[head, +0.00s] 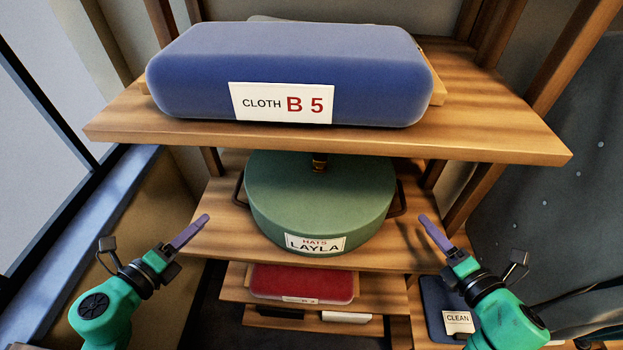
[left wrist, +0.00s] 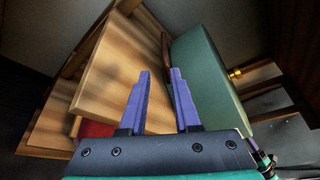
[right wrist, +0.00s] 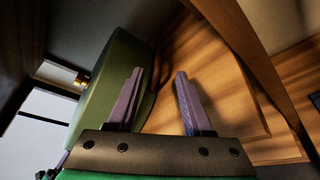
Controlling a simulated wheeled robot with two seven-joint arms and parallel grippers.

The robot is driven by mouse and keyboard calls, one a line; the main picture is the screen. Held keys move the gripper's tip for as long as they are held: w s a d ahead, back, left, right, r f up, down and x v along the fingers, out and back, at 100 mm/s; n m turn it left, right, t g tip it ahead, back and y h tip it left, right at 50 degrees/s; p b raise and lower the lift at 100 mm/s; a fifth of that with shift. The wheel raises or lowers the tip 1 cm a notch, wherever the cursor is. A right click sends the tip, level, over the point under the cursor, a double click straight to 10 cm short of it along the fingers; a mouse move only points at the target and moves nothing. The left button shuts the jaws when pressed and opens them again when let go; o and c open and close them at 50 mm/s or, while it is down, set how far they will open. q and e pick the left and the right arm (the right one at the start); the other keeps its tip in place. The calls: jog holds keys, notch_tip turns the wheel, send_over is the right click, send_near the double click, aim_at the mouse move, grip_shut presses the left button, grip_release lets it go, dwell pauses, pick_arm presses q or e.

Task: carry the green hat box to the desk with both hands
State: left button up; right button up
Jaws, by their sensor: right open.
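The round green hat box (head: 320,205), labelled HATS LAYLA, sits on the middle wooden shelf (head: 215,240). A dark handle stands out on its left side (head: 239,188) and another on its right side (head: 398,198). My left gripper (head: 200,222) is left of the box, apart from it; in the left wrist view its fingers are spread and empty, with the green box (left wrist: 205,75) beyond. My right gripper (head: 428,220) is right of the box, also apart, open and empty; the right wrist view shows the box (right wrist: 118,75) at left. No desk can be made out.
Above the box is a shelf (head: 500,140) with a blue cloth bundle (head: 290,60) labelled B 5. Below is a red item (head: 300,281). A dark blue item with a CLEAN label (head: 458,321) is at lower right. Wooden posts (head: 545,100) flank the shelves.

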aim_at(235, 191)
pick_arm(q)
jog(key=shift+s+d+r, duration=0.15)
jog(key=shift+s+r, duration=0.1)
jog(key=shift+s, duration=0.2)
jog(key=shift+s+d+r, duration=0.1)
jog(key=shift+s+r, duration=0.15)
jog(key=shift+s, duration=0.2)
pick_arm(e)
jog(key=shift+v, duration=1)
pick_arm(q)
jog(key=x, duration=1.5)
jog(key=shift+w+a, duration=0.1)
pick_arm(e)
jog(key=x, duration=1.5)
jog(key=shift+w+r, duration=0.15)
pick_arm(q)
grip_shut()
pick_arm(e)
jog(key=c, duration=0.6)
grip_shut()
pick_arm(q)
jog(key=shift+a+f, duration=0.1)
